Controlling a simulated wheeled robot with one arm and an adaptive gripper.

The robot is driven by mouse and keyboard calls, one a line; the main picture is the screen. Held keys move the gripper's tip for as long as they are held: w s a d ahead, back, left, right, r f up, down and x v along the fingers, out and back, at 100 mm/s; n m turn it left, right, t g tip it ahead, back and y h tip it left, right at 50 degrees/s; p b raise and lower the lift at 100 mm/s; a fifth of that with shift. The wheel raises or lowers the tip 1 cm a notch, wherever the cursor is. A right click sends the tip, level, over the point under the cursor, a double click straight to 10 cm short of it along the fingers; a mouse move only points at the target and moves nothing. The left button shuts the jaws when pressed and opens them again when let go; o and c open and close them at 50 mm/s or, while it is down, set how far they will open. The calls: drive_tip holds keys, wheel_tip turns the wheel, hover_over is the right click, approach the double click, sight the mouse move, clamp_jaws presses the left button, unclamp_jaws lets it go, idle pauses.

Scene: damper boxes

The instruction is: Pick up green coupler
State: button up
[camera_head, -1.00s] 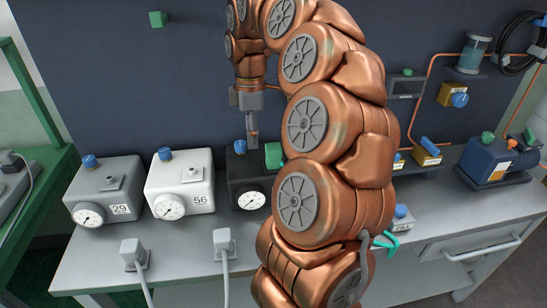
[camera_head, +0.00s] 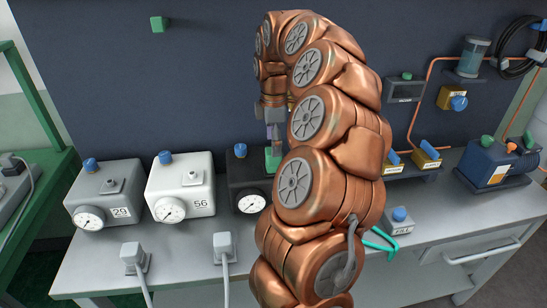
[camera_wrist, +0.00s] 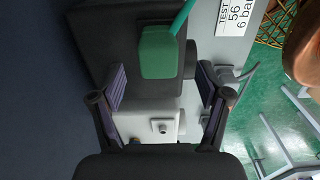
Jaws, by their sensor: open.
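The green coupler (camera_head: 272,160) stands at the black box (camera_head: 244,177) in the head view, partly hidden by my arm. In the wrist view the coupler (camera_wrist: 158,52) is a green block with a teal hose leading off its top. My gripper (camera_wrist: 162,84) is open and empty, its two fingers apart on either side of the view, with the coupler ahead between their lines. In the head view my gripper (camera_head: 274,138) hangs just above the coupler. Whether they touch cannot be told.
A grey box (camera_head: 100,197) and a white box (camera_head: 180,189), with gauges and blue knobs, stand to the left. Two grey plug fittings (camera_head: 133,254) with cables are at the bench front. My arm hides the bench middle. A blue device (camera_head: 494,165) stands at right.

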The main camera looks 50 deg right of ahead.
drive_tip(key=shift+f+p, duration=0.35)
drive_tip(key=shift+f, duration=1.55)
drive_tip(key=shift+c, duration=0.3)
drive_tip(key=c, duration=1.3)
drive_tip(key=shift+w+r, duration=0.1)
drive_tip(key=shift+r, duration=0.1)
drive_tip(key=shift+r+b, duration=0.6)
drive_tip(key=shift+r, duration=1)
drive_tip(key=s+a+b, duration=0.1)
drive_tip(key=s+a, duration=0.1)
drive_tip(key=a, duration=0.3)
drive_tip(key=s+a+r+b, duration=0.1)
drive_tip(key=s+a, duration=0.1)
drive_tip(key=a, duration=0.3)
drive_tip(key=s+a+b, duration=0.1)
drive_tip(key=s+a, duration=0.1)
drive_tip(key=a, duration=0.2)
drive_tip(key=shift+s+a+r, duration=0.1)
drive_tip(key=shift+a+r, duration=0.15)
drive_tip(key=shift+a, duration=0.15)
